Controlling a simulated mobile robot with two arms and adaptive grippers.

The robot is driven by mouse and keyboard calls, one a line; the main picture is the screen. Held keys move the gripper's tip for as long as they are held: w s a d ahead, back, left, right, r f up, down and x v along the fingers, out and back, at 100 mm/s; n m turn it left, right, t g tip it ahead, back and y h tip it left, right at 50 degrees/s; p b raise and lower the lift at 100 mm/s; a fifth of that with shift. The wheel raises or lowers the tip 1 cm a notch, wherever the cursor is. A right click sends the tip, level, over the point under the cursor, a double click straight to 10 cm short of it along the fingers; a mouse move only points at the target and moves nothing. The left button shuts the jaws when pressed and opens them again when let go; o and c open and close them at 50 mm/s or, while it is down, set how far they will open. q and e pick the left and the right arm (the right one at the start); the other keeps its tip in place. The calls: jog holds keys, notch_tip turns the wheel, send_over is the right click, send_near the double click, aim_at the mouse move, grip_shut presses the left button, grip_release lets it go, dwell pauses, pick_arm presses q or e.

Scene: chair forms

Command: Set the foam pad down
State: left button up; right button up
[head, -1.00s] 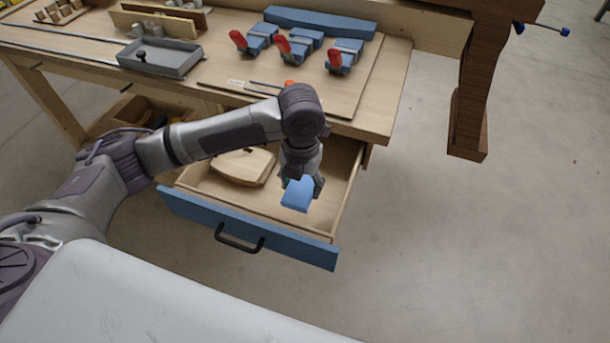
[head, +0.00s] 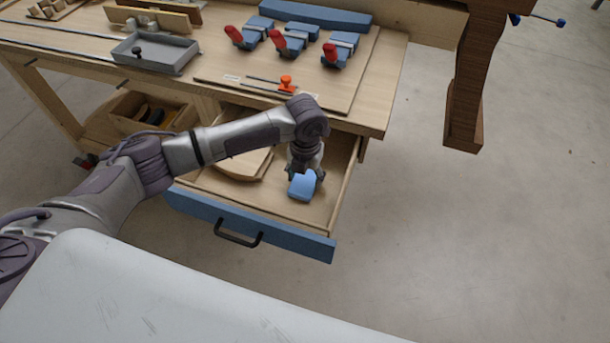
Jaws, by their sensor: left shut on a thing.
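The foam pad (head: 302,187) is a small light-blue block inside the open drawer (head: 265,238), toward its right side. My left gripper (head: 305,174) points down from above and is shut on the pad. Whether the pad touches the drawer floor I cannot tell. The drawer has a blue front with a black handle and a pale wood inside. My right gripper does not show.
A pale wooden piece (head: 244,162) lies in the drawer left of the pad, partly behind my left arm. On the workbench (head: 384,112) stand blue clamps with red handles (head: 330,54) and a grey tray (head: 158,66). The drawer floor right of the pad is bare.

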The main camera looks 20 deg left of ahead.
aim_at(306, 179)
pick_arm(q)
jog(key=shift+f, duration=0.2)
jog(key=o, duration=0.8)
jog(key=shift+r, duration=0.2)
notch_tip(306, 179, up, 12)
jog(key=shift+r+b, duration=0.1)
jog(key=shift+b, duration=0.85)
